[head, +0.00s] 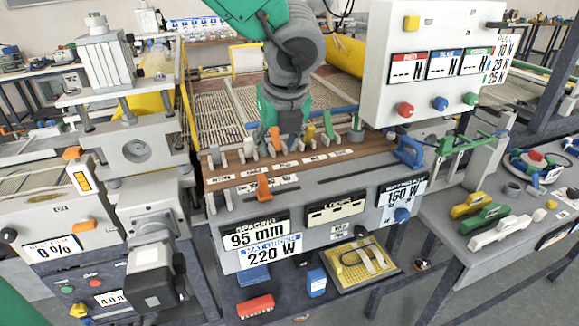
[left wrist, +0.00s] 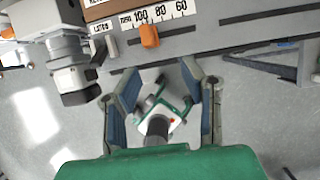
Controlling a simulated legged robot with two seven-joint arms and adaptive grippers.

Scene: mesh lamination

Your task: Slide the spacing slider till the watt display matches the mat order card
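The spacing slider has an orange knob (head: 263,187) on the front of the bench; in the left wrist view the knob (left wrist: 149,36) stands by a scale marked 100, 80, 60, near the 100 end. The spacing display (head: 255,236) reads 95 mm. The mat order card (head: 270,252) reads 220 W. The watt display (head: 402,193) reads 160 W. My right gripper is not visible.
A grey machine (head: 150,258) with a black end juts out at the bench's left. A blue clamp (head: 409,152) stands at the bench's right. A panel (head: 432,65) with coloured buttons rises behind. A yellow tray (head: 362,262) lies below the bench. Open floor shows in front.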

